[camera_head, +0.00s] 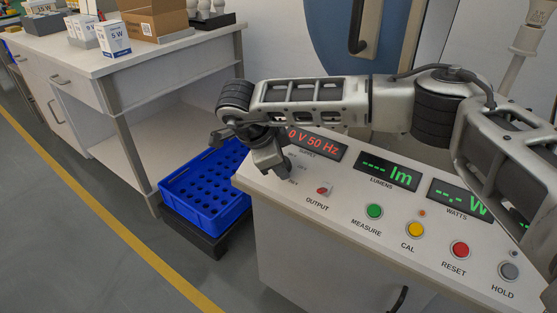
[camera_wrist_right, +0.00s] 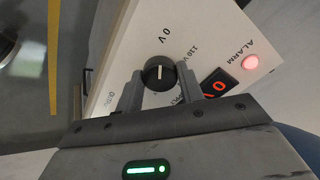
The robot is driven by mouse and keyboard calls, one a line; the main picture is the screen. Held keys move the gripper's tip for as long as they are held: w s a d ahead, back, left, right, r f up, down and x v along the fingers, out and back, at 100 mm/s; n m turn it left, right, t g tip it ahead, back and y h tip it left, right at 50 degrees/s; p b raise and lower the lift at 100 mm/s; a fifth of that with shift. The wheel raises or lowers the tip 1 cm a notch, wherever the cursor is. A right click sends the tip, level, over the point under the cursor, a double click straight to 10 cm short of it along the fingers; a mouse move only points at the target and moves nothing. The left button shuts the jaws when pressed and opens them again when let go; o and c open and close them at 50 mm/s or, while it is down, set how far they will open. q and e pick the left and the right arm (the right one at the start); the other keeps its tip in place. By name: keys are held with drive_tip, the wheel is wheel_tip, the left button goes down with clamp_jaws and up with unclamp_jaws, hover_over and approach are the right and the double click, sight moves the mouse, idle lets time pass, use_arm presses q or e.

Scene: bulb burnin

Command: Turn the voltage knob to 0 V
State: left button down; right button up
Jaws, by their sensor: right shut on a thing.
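The voltage knob (camera_wrist_right: 159,72) is round and black with a white pointer line. In the right wrist view the line points up toward the "0 V" label, with "110 V" to its right. My right gripper (camera_wrist_right: 159,82) is shut on the knob, one finger on each side. In the head view my right gripper (camera_head: 266,152) reaches over the panel's left end and hides the knob. The red supply display (camera_head: 316,143) reads "0 V 50 Hz", its left edge partly covered by my arm. My left gripper is in neither view.
The white panel (camera_head: 345,207) carries an output switch (camera_head: 324,188), a green measure button (camera_head: 374,211) and other coloured buttons. The alarm lamp (camera_wrist_right: 249,62) looks red. A blue crate (camera_head: 203,192) stands left of the panel. A bench with boxes is behind.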

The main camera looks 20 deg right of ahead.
drive_tip(key=o, duration=1)
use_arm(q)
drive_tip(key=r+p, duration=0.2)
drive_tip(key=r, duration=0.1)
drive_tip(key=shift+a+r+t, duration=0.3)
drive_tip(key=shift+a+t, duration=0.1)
use_arm(e)
drive_tip(key=v, duration=1.6)
drive_tip(key=shift+a+f, duration=0.1)
